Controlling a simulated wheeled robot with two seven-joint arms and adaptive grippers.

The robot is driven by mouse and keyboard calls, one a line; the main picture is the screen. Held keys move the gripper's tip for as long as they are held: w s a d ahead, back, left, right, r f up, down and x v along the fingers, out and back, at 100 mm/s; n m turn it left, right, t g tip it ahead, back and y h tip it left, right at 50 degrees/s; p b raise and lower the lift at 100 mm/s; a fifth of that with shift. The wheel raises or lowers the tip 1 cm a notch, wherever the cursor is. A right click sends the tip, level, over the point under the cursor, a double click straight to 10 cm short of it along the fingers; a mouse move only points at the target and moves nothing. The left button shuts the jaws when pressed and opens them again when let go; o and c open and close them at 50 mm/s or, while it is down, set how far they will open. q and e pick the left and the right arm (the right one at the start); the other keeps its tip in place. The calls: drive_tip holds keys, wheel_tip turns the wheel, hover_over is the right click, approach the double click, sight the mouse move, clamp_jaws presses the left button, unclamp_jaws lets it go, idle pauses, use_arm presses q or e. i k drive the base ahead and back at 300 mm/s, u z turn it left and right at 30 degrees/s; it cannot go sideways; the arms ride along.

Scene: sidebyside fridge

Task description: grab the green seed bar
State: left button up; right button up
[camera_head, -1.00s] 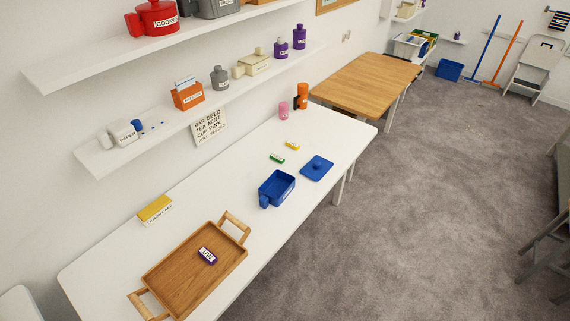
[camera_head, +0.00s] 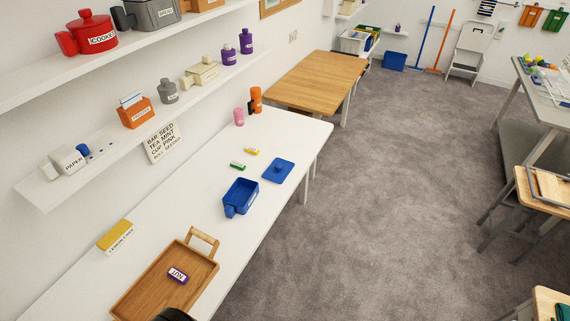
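A small green bar (camera_head: 237,165) lies on the white table (camera_head: 190,205), just behind the open blue box (camera_head: 240,198). Any wording on it is too small to read. A yellow bar (camera_head: 251,151) lies a little beyond it. A purple and white bar (camera_head: 178,275) lies in the wooden tray (camera_head: 150,290). Neither gripper can be made out. Only a dark rounded piece shows at the bottom edge, over the near end of the tray, and I cannot tell which part it is.
A flat blue lid (camera_head: 278,171) lies right of the box. A yellow lemon cake box (camera_head: 115,235) stands by the wall. Pink (camera_head: 239,117) and orange (camera_head: 255,99) containers stand at the far end. Wall shelves (camera_head: 100,155) overhang the table's left side. Carpet (camera_head: 380,200) is open to the right.

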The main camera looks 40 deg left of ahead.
sight(233, 164)
drive_tip(key=z, duration=0.1)
drive_tip(key=i, duration=4.35)
drive_tip(key=u, duration=4)
